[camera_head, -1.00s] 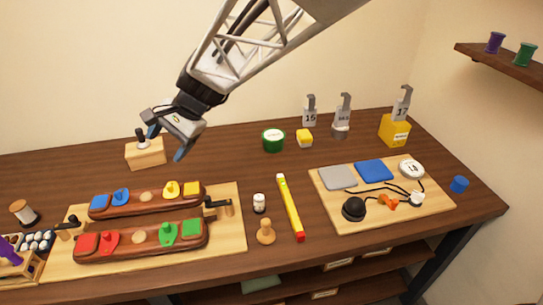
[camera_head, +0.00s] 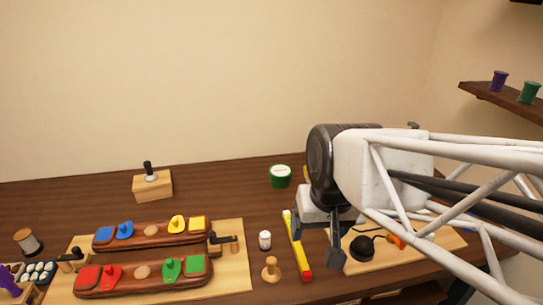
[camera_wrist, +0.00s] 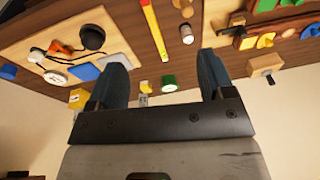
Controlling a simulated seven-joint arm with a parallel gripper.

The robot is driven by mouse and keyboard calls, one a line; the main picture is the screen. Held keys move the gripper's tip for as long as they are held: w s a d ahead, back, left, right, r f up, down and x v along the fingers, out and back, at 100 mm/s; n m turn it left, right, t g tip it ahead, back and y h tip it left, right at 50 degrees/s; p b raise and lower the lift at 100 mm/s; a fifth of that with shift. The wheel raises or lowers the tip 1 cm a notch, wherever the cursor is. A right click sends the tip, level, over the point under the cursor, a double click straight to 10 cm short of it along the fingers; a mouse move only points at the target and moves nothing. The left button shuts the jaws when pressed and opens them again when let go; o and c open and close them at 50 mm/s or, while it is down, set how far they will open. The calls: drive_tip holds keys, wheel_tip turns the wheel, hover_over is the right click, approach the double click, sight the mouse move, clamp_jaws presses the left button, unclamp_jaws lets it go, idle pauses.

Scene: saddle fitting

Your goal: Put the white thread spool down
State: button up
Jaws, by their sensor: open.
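My gripper (camera_head: 318,245) is open, right of the table's middle, beside the yellow-and-red bar (camera_head: 299,248) and far from that spool. In the wrist view the two dark blue fingers (camera_wrist: 163,62) are spread, with nothing held between them. My arm covers much of the right side of the table in the head view.
Saddle pieces (camera_head: 150,236) lie on the left board (camera_head: 235,275). A small white-and-black bottle (camera_head: 265,240) and a wooden peg (camera_head: 271,268) stand mid-table. A green tin (camera_head: 280,176) and wooden block (camera_head: 153,186) are behind. Purple (camera_head: 499,81) and green (camera_head: 529,92) spools sit on the shelf.

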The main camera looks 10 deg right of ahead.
drive_tip(key=shift+s+d+f+n+h, duration=0.15)
drive_tip(key=shift+s+d+h, duration=0.1)
drive_tip(key=shift+s+d, duration=0.4)
drive_tip(key=shift+s+d+f+n+h, duration=0.15)
drive_tip(key=shift+s+d+h, duration=0.1)
drive_tip(key=shift+s+d, duration=0.35)
drive_tip(key=shift+a, duration=0.1)
idle(0.4)
